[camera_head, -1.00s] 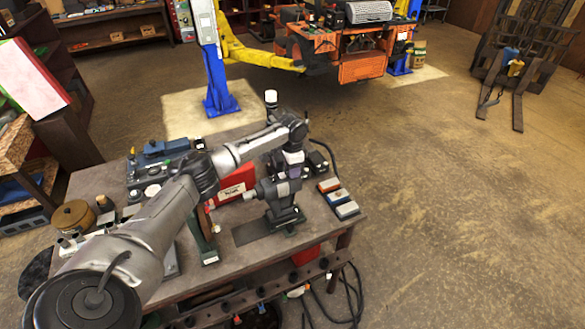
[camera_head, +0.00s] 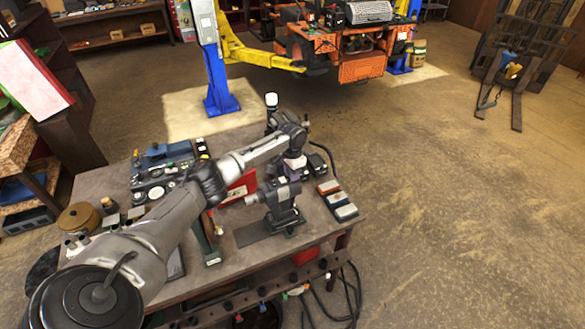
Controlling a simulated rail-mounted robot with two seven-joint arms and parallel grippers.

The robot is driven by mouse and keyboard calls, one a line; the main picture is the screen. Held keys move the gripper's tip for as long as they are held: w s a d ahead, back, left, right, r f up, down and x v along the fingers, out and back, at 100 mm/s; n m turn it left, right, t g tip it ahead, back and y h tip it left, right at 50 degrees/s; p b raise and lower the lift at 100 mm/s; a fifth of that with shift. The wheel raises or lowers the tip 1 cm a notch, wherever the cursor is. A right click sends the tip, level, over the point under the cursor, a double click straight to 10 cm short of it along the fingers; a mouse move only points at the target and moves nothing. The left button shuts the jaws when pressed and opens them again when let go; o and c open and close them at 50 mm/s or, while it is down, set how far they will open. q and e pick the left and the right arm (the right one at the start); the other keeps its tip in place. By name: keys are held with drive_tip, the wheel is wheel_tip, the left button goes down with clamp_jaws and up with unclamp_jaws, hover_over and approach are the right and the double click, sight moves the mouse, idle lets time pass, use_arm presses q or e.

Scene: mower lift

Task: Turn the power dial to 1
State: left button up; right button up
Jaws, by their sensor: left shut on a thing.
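My left arm comes in from the lower left and reaches over the workbench (camera_head: 250,236). My left gripper (camera_head: 292,172) points down near the bench's back right part, just behind a grey vise-like tool (camera_head: 283,200). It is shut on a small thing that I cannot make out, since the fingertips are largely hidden. Dark boxy devices (camera_head: 318,164) stand close beside the gripper on its right. I cannot make out the power dial or its numbers. My right gripper is not in view.
A red box (camera_head: 241,187) is partly behind my arm. A blue-topped device (camera_head: 163,155) stands at the back left.

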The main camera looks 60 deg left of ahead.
use_arm(q)
drive_tip(key=shift+n+p, duration=1)
drive_tip(key=shift+n, duration=0.2)
drive_tip(key=o, duration=0.9)
drive_tip(key=shift+o, duration=0.2)
wheel_tip(320, 180, up, 14)
drive_tip(key=b, duration=0.2)
drive_tip(key=shift+a+b, duration=0.2)
drive_tip(key=shift+b, duration=0.15)
